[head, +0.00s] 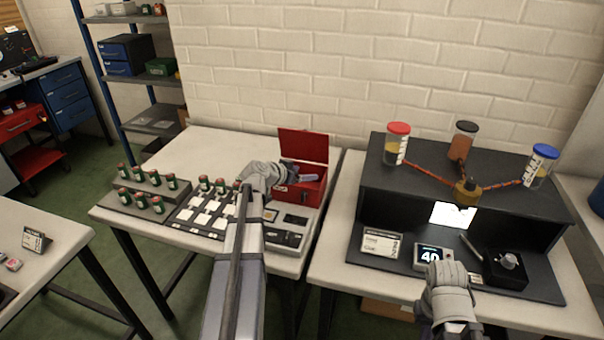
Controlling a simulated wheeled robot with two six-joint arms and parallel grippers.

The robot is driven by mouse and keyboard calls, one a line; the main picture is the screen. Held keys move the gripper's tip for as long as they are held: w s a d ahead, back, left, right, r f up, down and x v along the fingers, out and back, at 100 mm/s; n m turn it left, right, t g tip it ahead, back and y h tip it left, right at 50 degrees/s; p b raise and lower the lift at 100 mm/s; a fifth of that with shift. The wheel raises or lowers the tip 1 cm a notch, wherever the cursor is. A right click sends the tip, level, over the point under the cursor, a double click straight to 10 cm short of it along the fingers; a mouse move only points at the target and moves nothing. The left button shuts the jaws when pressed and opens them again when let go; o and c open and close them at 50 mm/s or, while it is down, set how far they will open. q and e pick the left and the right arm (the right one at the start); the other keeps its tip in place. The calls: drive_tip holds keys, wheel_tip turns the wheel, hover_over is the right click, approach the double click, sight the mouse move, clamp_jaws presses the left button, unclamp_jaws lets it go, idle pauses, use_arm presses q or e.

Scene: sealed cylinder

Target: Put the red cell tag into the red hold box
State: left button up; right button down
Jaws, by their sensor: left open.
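The red hold box (312,187) stands on the middle table with its red lid (303,146) raised at the back. A small pinkish-purple piece (306,177) shows at the box opening just right of the jaws. I cannot tell whether it is the red cell tag or whether it touches the jaws. My left arm hides part of the table in front of the box. My right gripper (437,268) is at the front of the right bench, near a small display reading 40; its jaws are unclear.
Racks of green-and-red vials (143,202) and a tray of white squares (205,212) lie left of my left arm. A dark stand (400,185) with capped cylinders fills the right bench.

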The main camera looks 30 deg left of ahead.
use_arm(q)
drive_tip(key=p+v, duration=0.5)
drive_tip(key=v, duration=0.7)
drive_tip(key=shift+r, duration=0.2)
